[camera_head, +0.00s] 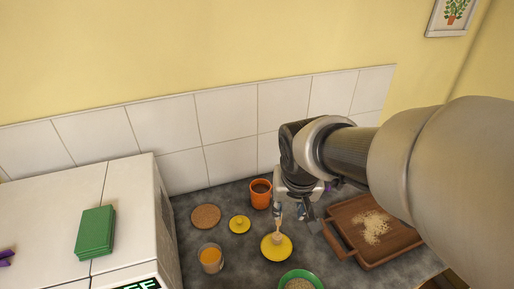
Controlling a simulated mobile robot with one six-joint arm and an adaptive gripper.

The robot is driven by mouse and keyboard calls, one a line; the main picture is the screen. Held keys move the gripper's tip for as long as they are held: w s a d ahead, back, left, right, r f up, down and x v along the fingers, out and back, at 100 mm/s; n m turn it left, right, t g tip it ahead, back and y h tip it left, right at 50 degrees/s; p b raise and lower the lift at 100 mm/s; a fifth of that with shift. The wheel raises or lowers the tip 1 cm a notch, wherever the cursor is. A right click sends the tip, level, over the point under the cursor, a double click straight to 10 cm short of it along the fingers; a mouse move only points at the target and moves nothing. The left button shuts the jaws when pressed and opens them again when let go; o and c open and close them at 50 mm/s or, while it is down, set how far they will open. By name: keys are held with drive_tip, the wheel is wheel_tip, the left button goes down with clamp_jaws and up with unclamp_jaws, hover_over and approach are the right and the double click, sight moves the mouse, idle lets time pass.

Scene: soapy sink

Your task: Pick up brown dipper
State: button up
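A small tan-brown piece, which looks like the dipper (277,237), shows on a yellow saucer (272,251) on the dark counter. It is small, and its upper part is close to or behind my gripper's fingers, so its full shape is unclear. My gripper (289,213) points down just above the saucer. Its fingers are small and partly overlapped in this view. I cannot tell whether they are open or shut, or whether they touch the brown piece.
An orange mug (261,196), a cork coaster (206,217), a small yellow lid (239,225), and a glass of orange liquid (210,260) stand left of my gripper. A green bowl (301,274) is in front. A wooden board (349,213) with grains lies right. A white appliance (45,215) carries a green block (96,232).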

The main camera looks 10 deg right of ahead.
drive_tip(key=w+a+f+p, duration=0.1)
drive_tip(key=w+f, duration=0.1)
drive_tip(key=w, duration=0.2)
drive_tip(key=b, duration=0.3)
hover_over(278, 228)
wheel_tip(278, 228, down, 11)
drive_tip(key=shift+b+x, duration=0.6)
drive_tip(key=shift+x, duration=2.6)
drive_tip(key=shift+s, duration=0.2)
drive_tip(key=shift+c, duration=0.5)
clamp_jaws()
